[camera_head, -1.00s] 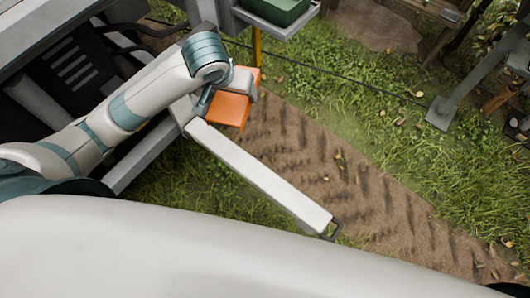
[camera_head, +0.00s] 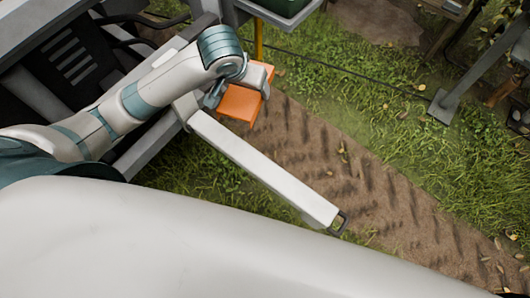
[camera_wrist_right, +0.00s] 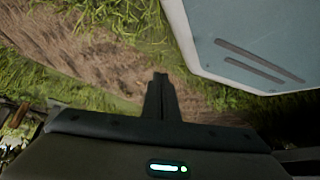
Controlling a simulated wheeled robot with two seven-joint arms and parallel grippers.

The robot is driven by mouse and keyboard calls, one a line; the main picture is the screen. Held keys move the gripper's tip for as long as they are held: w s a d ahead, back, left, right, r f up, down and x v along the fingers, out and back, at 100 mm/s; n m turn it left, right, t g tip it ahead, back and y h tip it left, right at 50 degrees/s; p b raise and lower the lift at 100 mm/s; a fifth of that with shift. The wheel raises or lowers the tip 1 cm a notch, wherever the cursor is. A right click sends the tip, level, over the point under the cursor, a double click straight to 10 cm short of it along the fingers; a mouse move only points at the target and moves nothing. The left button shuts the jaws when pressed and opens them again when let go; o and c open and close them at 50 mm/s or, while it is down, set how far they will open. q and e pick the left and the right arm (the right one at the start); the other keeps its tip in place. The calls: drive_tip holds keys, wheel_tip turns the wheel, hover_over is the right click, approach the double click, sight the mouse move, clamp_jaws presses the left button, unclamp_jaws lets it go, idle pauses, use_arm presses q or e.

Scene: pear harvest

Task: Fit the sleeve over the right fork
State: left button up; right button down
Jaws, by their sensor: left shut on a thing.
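A long pale grey bar (camera_head: 262,168) slants down to the right over the ground in the head view, with a small dark loop at its lower end. Which of the sleeve and the right fork it is, I cannot tell. My left gripper (camera_head: 235,92) is near the bar's upper end, beside a grey frame. It is shut on an orange block-like piece (camera_head: 240,106), partly covered by the gripper. My right gripper (camera_wrist_right: 160,95) shows in the right wrist view with its dark fingers together and nothing visible between them. It is not seen in the head view.
A grey machine (camera_head: 70,65) fills the upper left. A green crate (camera_head: 285,5) sits on a grey shelf above a yellow post (camera_head: 258,40). A grey post foot (camera_head: 440,107) stands at the right. Grass and a rutted dirt track (camera_head: 370,195) lie open beyond the bar.

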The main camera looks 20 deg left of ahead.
use_arm(q)
drive_tip(key=s+d+f+m+g+h+b, duration=0.1)
drive_tip(key=s+d+f+m+g+h, duration=0.1)
drive_tip(key=f+m, duration=0.8)
drive_tip(key=s+d+f+m+g+h+b, duration=0.1)
drive_tip(key=s+d+f+m+g, duration=0.3)
drive_tip(key=f+m, duration=0.6)
drive_tip(key=shift+s+d+m+h, duration=0.7)
drive_tip(key=shift+s+d+m, duration=0.2)
drive_tip(key=shift+s, duration=0.2)
use_arm(e)
drive_tip(key=shift+t, duration=0.7)
drive_tip(key=w, duration=0.1)
drive_tip(key=w+a+r, duration=0.1)
drive_tip(key=w, duration=0.1)
drive_tip(key=w+a+r, duration=0.1)
drive_tip(key=w, duration=0.1)
drive_tip(key=shift+a+r, duration=0.1)
drive_tip(key=shift+r, duration=0.05)
drive_tip(key=shift+w, duration=0.2)
use_arm(q)
drive_tip(key=shift+f+b, duration=0.15)
drive_tip(key=shift+b, duration=0.2)
use_arm(e)
drive_tip(key=shift+w+f, duration=0.2)
drive_tip(key=shift+f, duration=0.05)
